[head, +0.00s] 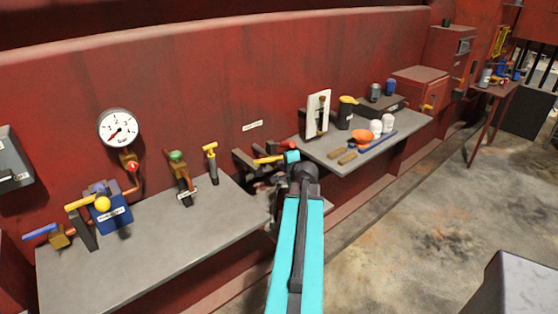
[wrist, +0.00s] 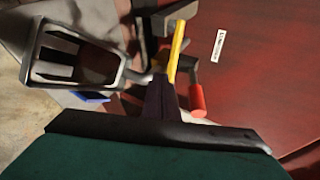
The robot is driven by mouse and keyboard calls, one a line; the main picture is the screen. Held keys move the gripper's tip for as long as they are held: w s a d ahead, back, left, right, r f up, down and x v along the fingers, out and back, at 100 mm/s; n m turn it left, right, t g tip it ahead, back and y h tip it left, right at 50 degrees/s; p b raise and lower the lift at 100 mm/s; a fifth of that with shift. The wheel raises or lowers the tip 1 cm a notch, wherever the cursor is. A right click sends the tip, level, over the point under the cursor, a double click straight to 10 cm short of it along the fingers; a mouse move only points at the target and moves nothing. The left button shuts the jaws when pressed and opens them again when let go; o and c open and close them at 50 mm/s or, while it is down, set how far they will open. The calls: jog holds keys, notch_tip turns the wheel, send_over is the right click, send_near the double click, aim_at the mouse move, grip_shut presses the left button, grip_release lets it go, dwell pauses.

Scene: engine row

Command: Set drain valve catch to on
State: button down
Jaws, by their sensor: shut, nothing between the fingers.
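I cannot tell for sure which part is the drain valve catch; the labels are too small to read. A yellow lever (head: 268,160) on a dark mount stands in the gap between the two grey shelves, below a white wall label (head: 252,125). In the wrist view a yellow bar (wrist: 177,50) and a red grip (wrist: 197,101) show just beyond my gripper (wrist: 163,92). My gripper is shut and empty, its dark fingers close to the yellow bar; whether they touch cannot be told. In the head view my arm partly hides this spot.
The left shelf (head: 150,255) carries several valves, including a green-topped one (head: 176,156) and a yellow T-handle (head: 210,149). A gauge (head: 117,127) hangs above. Open floor (head: 430,220) lies right.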

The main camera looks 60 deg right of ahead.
aim_at(276, 160)
jog(key=shift+w+d+f+p, duration=0.2)
jog(key=shift+w+d+p, duration=0.15)
jog(key=shift+w+d, duration=0.4)
jog(key=shift+w+d+f+p, duration=0.25)
jog(key=shift+w+d+p, duration=0.15)
jog(key=shift+w+d, duration=0.35)
jog(key=shift+w+d+f+p, duration=0.2)
jog(key=shift+w+d+p, duration=0.25)
jog(key=shift+w, duration=0.45)
jog(key=shift+w, duration=0.1)
